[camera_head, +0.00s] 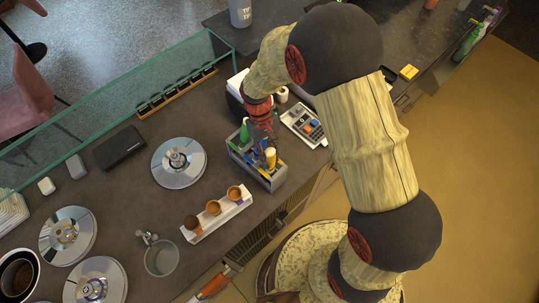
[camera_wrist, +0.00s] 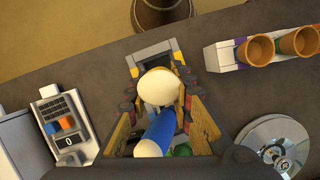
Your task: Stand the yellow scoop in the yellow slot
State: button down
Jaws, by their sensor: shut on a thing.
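The yellow scoop (camera_head: 270,160) is upright at the near end of the grey scoop rack (camera_head: 270,184), with its pale end up. In the wrist view its pale end (camera_wrist: 160,86) lies between the fingers of my gripper (camera_wrist: 161,95), which is shut on it. In the head view my gripper (camera_head: 268,138) is over the rack and partly hides it. A blue scoop (camera_wrist: 163,126) is close behind, between the fingers and the palm. A green scoop (camera_head: 245,132) stands at the far end. The yellow slot and the scoop's lower end are hidden, so I cannot tell how deep it sits.
A white holder with brown cups (camera_head: 213,207) stands left of the rack. A round metal well lid (camera_head: 179,163) lies behind it. A card terminal (camera_head: 303,125) is to the right. A glass guard (camera_head: 120,95) runs along the far side. The counter's front edge is close.

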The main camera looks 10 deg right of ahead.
jog(key=c, duration=1.5)
grip_release()
jog(key=shift+r, duration=0.15)
jog(key=p+v, duration=0.2)
jog(key=v, duration=0.1)
jog(key=p+v, duration=0.1)
jog(key=v, duration=0.2)
jog(key=s+p+v, duration=0.1)
jog(key=p+v, duration=0.1)
jog(key=shift+d+r+p, duration=0.15)
jog(key=shift+r+p, duration=0.15)
jog(key=shift+r, duration=0.3)
